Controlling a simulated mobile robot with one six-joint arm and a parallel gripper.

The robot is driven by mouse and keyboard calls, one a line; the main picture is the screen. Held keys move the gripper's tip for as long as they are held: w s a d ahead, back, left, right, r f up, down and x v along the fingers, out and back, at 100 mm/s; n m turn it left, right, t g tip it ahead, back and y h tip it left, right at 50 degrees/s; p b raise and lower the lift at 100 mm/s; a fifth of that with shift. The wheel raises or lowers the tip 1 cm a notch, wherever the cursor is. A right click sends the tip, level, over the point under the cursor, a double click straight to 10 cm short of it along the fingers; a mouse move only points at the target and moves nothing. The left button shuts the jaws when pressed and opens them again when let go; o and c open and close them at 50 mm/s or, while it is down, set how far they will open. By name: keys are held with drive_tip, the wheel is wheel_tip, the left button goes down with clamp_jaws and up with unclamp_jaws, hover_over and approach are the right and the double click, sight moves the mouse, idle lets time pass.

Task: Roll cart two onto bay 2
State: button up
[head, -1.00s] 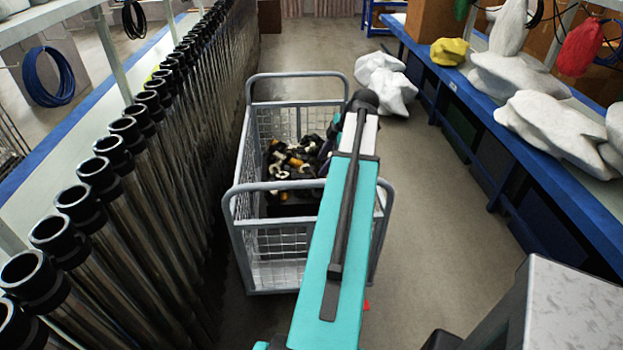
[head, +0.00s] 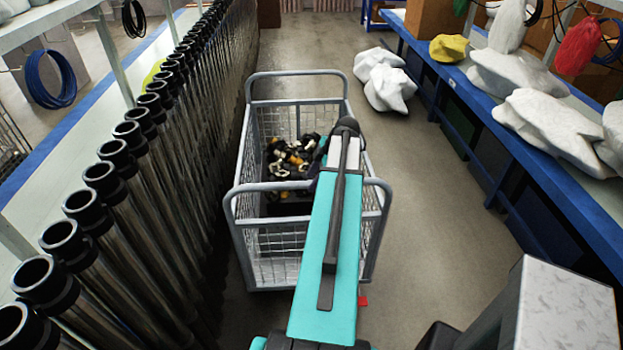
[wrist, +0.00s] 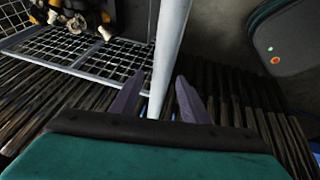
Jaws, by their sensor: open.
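A grey wire-mesh cart (head: 262,240) with tubular handles at its near and far ends stands on the floor ahead, holding a pile of black, white and yellowish fittings. No number on it is readable. In the wrist view my gripper (wrist: 157,82) is open, with its two dark purple fingers on either side of a light grey bar (wrist: 172,45). The bar appears to be part of the cart; contact with the fingers is unclear. The cart's mesh also shows there (wrist: 100,50). In the head view my arm covers the gripper and part of the cart. No bay marking is identifiable.
A long row of upright dark tubes (head: 107,185) stands close along the cart's left. A blue-edged bench (head: 520,150) with white bags runs along the right. White sacks (head: 388,88) lie on the floor beyond the cart. The aisle between cart and bench is clear.

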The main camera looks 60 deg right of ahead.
drive_tip(key=shift+x, duration=0.75)
clamp_jaws()
drive_tip(key=shift+d, duration=0.1)
